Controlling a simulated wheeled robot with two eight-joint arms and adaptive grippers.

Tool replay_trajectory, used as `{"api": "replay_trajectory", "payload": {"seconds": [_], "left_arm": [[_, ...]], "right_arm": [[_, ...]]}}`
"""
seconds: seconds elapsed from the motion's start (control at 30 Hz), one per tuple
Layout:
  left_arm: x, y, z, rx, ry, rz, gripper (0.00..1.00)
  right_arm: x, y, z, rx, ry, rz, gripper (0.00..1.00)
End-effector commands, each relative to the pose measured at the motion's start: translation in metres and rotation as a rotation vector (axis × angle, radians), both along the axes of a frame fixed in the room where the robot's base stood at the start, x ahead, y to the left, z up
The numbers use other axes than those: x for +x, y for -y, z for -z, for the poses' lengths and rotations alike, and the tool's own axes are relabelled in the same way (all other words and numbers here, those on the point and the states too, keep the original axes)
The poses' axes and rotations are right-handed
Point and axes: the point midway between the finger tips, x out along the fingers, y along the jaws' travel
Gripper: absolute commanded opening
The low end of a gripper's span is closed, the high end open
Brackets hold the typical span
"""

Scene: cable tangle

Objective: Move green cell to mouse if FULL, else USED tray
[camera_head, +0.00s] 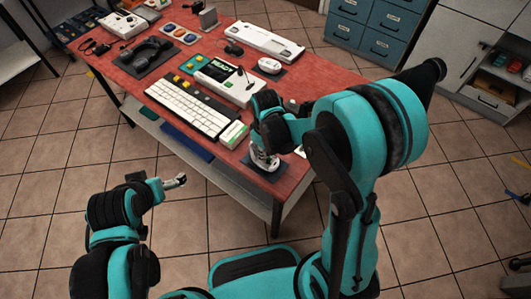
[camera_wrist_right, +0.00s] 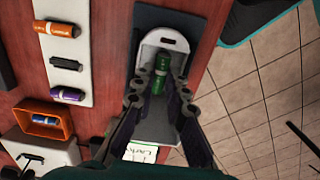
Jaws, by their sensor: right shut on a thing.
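My right gripper (camera_head: 264,146) reaches down over the front right corner of the table. In the right wrist view its two fingers (camera_wrist_right: 161,86) are closed around the green cell (camera_wrist_right: 161,62). The cell lies over the open hollow of a white mouse-like body (camera_wrist_right: 178,43) on a dark pad; I cannot tell whether it is seated. This body also shows under the gripper in the head view (camera_head: 262,160). My left gripper (camera_head: 174,182) is off the table's front side, with no cell seen in it; its finger opening is unclear. No USED label is readable.
In the right wrist view a white strip (camera_wrist_right: 67,80) holds orange, dark and purple cells. An orange box (camera_wrist_right: 40,110) holds a blue cell. In the head view, a keyboard (camera_head: 188,106), a screened device (camera_head: 224,80) and another mouse (camera_head: 269,66) stand farther back on the table.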

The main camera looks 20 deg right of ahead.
Motion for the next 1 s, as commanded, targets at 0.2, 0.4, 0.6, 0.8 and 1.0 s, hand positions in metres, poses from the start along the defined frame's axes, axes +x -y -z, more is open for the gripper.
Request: {"api": "replay_trajectory", "payload": {"seconds": [0.2, 0.4, 0.6, 0.8, 1.0], "left_arm": [[0.0000, 0.0000, 0.0022, 0.000, 0.000, 0.000, 1.00], [0.0000, 0.0000, 0.0044, 0.000, 0.000, 0.000, 1.00], [0.0000, 0.0000, 0.0066, 0.000, 0.000, 0.000, 1.00], [0.0000, 0.0000, 0.0088, 0.000, 0.000, 0.000, 1.00], [0.0000, 0.0000, 0.0080, 0.000, 0.000, 0.000, 1.00]], "right_arm": [[0.0000, 0.0000, 0.0024, 0.000, 0.000, 0.000, 0.00], [0.0000, 0.0000, 0.0049, 0.000, 0.000, 0.000, 0.00], [0.0000, 0.0000, 0.0073, 0.000, 0.000, 0.000, 0.00], [0.0000, 0.0000, 0.0097, 0.000, 0.000, 0.000, 0.00], [-0.0001, 0.0001, 0.0090, 0.000, 0.000, 0.000, 0.22]]}}
